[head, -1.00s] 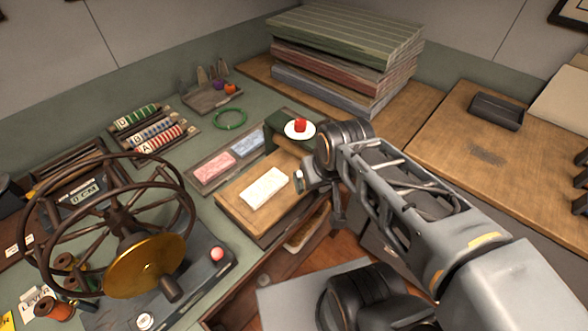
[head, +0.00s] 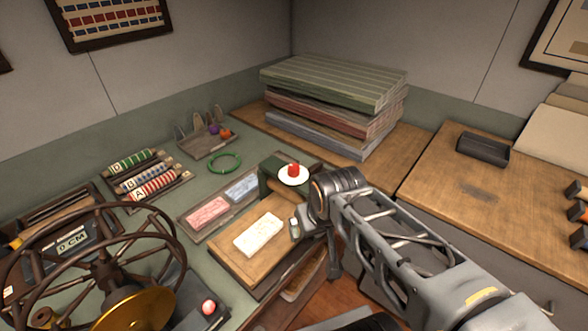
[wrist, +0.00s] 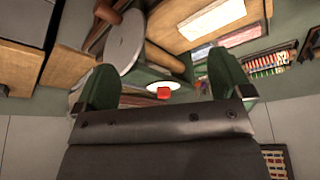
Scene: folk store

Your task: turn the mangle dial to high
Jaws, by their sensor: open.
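The mangle (head: 270,183) is a green-framed machine with wooden rollers at the back edge of the work table. Its dial (head: 294,178) is a white disc with a red knob (head: 293,169) on top. In the wrist view the red knob (wrist: 164,93) and white dial (wrist: 150,85) show between the green fingers of my gripper (wrist: 163,82). The fingers are apart, with nothing held. In the head view my gripper (head: 308,226) is partly hidden by the arm, just right of and in front of the mangle. Dial markings are not readable.
A white cloth block (head: 258,233) lies on a wooden board in front of the mangle. Folded fabric (head: 330,95) is stacked behind. A spoked wheel (head: 100,270) stands at left, a green ring (head: 224,162) lies behind. The right-hand wooden counter (head: 470,185) is mostly clear.

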